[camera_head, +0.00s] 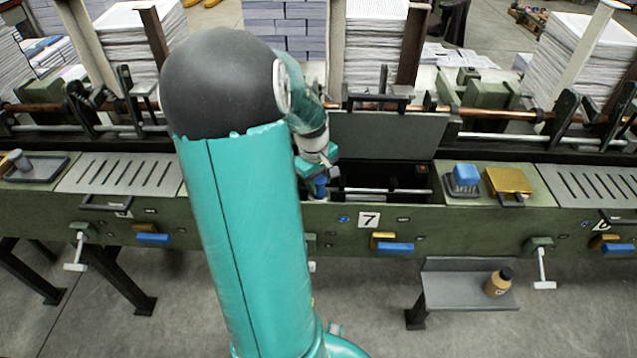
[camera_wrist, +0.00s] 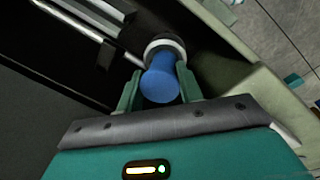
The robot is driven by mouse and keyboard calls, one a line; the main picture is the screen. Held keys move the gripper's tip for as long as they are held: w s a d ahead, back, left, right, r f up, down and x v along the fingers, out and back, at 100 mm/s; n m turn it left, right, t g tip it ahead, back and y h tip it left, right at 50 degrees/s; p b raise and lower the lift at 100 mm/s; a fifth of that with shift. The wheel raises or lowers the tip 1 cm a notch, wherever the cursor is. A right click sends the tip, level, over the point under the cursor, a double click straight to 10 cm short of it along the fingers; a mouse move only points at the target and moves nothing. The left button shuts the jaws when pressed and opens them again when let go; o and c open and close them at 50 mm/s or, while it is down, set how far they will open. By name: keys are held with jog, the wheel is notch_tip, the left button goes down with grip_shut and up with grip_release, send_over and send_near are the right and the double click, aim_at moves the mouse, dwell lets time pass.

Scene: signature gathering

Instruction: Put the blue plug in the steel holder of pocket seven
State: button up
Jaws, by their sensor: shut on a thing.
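My gripper (camera_head: 318,174) is at the left end of the open pocket seven, above the number 7 plate (camera_head: 369,220). In the wrist view my gripper (camera_wrist: 160,88) is shut on the blue plug (camera_wrist: 160,82), with a green finger on each side. The blue plug also shows below my gripper in the head view (camera_head: 320,187). The plug's far end meets a pale metal ring, which looks like the steel holder (camera_wrist: 165,44). I cannot tell how deep the plug sits in it.
The pocket's grey lid (camera_head: 386,137) stands raised behind the opening. A blue block (camera_head: 466,175) on a dark tray and a brass plate (camera_head: 509,181) lie to the right. A brown bottle (camera_head: 498,282) stands on a low grey shelf (camera_head: 455,290). Slotted plates flank both sides.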

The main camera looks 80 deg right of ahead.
jog(key=shift+f, duration=0.4)
jog(key=shift+f, duration=0.45)
